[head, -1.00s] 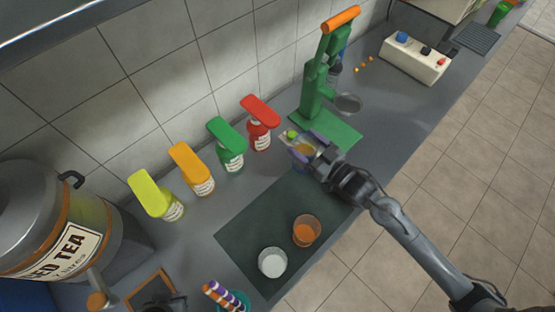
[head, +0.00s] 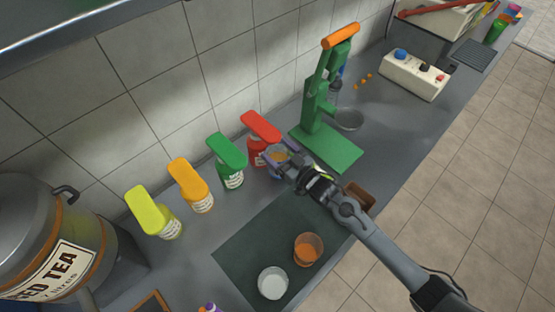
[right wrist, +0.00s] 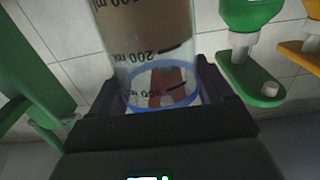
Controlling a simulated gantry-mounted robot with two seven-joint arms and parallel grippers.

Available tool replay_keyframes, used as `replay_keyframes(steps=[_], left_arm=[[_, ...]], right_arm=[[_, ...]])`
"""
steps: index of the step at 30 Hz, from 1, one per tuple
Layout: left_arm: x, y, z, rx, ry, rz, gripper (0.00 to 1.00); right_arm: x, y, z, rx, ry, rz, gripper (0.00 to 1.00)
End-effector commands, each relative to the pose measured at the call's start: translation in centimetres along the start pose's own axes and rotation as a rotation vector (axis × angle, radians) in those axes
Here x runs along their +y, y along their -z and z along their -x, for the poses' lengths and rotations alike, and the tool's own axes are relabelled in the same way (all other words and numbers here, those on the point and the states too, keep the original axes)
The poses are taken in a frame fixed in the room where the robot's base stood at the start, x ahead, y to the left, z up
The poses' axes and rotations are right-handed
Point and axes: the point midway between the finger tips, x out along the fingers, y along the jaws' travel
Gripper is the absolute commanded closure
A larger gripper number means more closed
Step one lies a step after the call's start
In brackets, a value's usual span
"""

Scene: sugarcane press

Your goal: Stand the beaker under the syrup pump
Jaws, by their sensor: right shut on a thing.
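My right gripper (head: 279,161) is shut on a clear beaker (head: 277,156) with brownish content, held just in front of the red pump bottle (head: 258,150). In the right wrist view the beaker (right wrist: 150,45) fills the space between the fingers, with ml marks and a blue rim. A red part shows through its glass. Green (head: 230,165), orange (head: 193,188) and yellow (head: 157,214) pump bottles stand in a row along the wall. Whether the beaker touches the counter is hidden by the gripper. My left gripper is not in view.
The green press (head: 325,125) stands right of the red pump. A dark mat (head: 250,245) holds a glass with orange content (head: 308,249) and a white-filled glass (head: 272,283). A brown block (head: 358,196) sits by the front edge. A tea urn (head: 50,240) stands left.

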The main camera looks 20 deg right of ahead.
Motion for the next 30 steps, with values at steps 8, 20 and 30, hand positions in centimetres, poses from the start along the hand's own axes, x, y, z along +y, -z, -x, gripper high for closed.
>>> replay_keyframes(steps=[8, 20, 30], left_arm=[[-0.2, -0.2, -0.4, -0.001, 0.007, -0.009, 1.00], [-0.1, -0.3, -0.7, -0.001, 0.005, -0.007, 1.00], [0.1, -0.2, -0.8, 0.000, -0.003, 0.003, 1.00]], right_arm=[[-0.1, -1.7, -0.3, 0.000, 0.001, 0.001, 0.81], [-0.1, -4.0, -0.3, 0.003, 0.000, 0.001, 0.81], [-0.1, -4.4, -0.3, 0.000, 0.000, 0.001, 0.11]])
